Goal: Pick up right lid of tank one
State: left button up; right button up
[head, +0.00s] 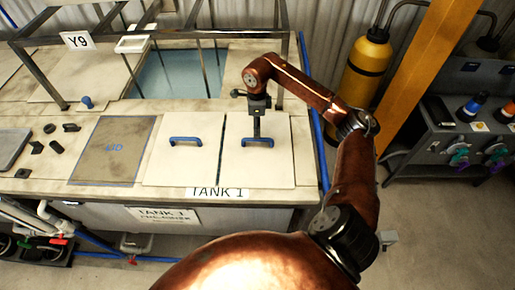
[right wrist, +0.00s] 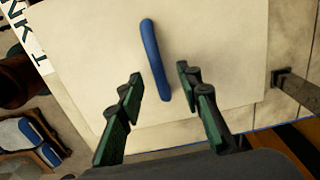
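The right lid (head: 275,168) of tank one is a pale square panel with a blue bar handle (head: 258,142). It lies flat on the tank top, right of a matching left lid (head: 167,168) with its own blue handle. My right gripper (head: 257,130) is over the right lid, close above its handle. In the right wrist view the open green fingers (right wrist: 158,95) stand on either side of the near part of the blue handle (right wrist: 154,58), with gaps on both sides. Whether they touch the lid is unclear. My left gripper is not in view.
A "TANK 1" label (head: 219,192) is on the front edge. A metal frame (head: 190,35) stands over the open blue tank behind. A yellow cylinder (head: 366,68) stands to the right.

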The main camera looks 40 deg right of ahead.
jog(key=shift+f, duration=0.5)
jog(key=p, duration=0.3)
send_over(258, 143)
jog(key=s+a, duration=0.1)
notch_tip(258, 143, down, 5)
jog(key=shift+f, duration=0.35)
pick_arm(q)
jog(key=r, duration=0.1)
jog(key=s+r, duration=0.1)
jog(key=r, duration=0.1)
pick_arm(e)
jog(key=shift+c, duration=0.6)
jog(key=c, duration=0.3)
grip_shut()
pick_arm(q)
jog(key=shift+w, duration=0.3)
pick_arm(e)
jog(key=shift+w+r, duration=0.1)
jog(key=shift+r, duration=0.05)
